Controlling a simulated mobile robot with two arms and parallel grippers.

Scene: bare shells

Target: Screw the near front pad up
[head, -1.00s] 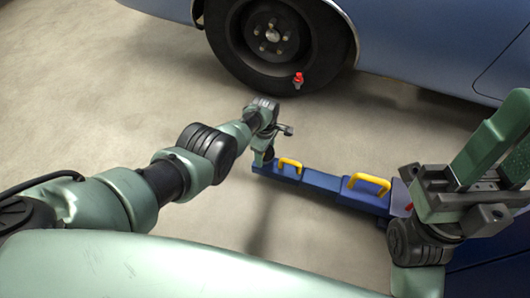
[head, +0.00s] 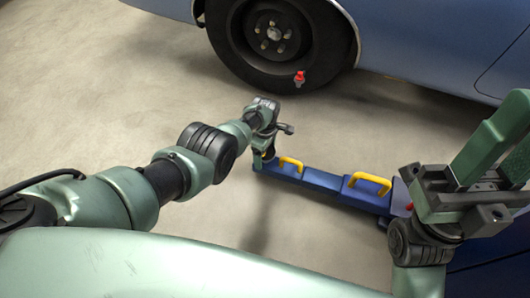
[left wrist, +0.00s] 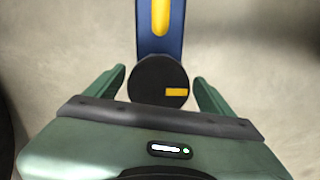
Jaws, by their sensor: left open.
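The near front pad (left wrist: 158,72) is a round black disc with a yellow mark, at the end of a blue lift arm (left wrist: 144,45). My left gripper (left wrist: 160,82) is open, with one green finger on each side of the pad and a visible gap on both sides. In the head view my left gripper (head: 264,145) is over the far end of the blue lift arm (head: 325,181), and its wrist hides most of the pad. My right gripper (head: 485,170) is at the right, away from the pad; its finger gap is unclear.
The lift arm carries two yellow handles (head: 370,183). A blue car (head: 430,40) with a black wheel (head: 240,50) stands behind. A small red-topped object (head: 300,79) shows in front of the tyre. Bare concrete floor lies around the arm.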

